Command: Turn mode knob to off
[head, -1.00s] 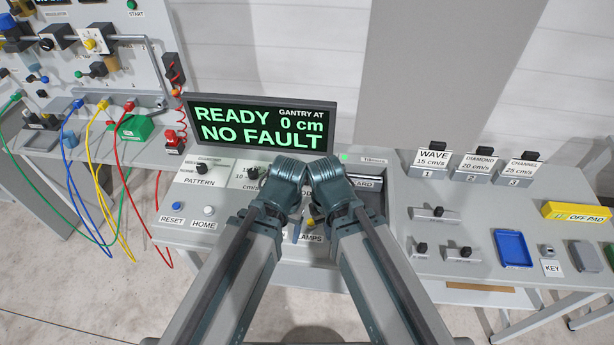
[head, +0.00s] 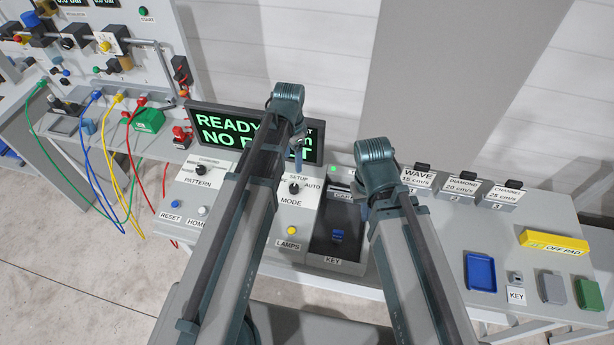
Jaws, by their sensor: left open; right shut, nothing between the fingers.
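The mode knob (head: 294,188) is a small black knob on a white plate marked MODE. SETUP is printed above it and AUTO to its right; the plate's left part is hidden by my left arm, and no OFF mark shows. Where the knob points is too small to tell. My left gripper (head: 298,162) hangs below its wrist just above and behind the knob, apart from it, open and empty. My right gripper (head: 361,197) is mostly hidden behind its own wrist, to the right of the knob over the dark tray, shut and empty.
The READY screen (head: 222,131) stands behind the panel, partly covered by my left arm. The pattern knob (head: 201,170) is left of the mode plate. A yellow lamps button (head: 292,230) lies in front. A dark key tray (head: 322,245) is to the right.

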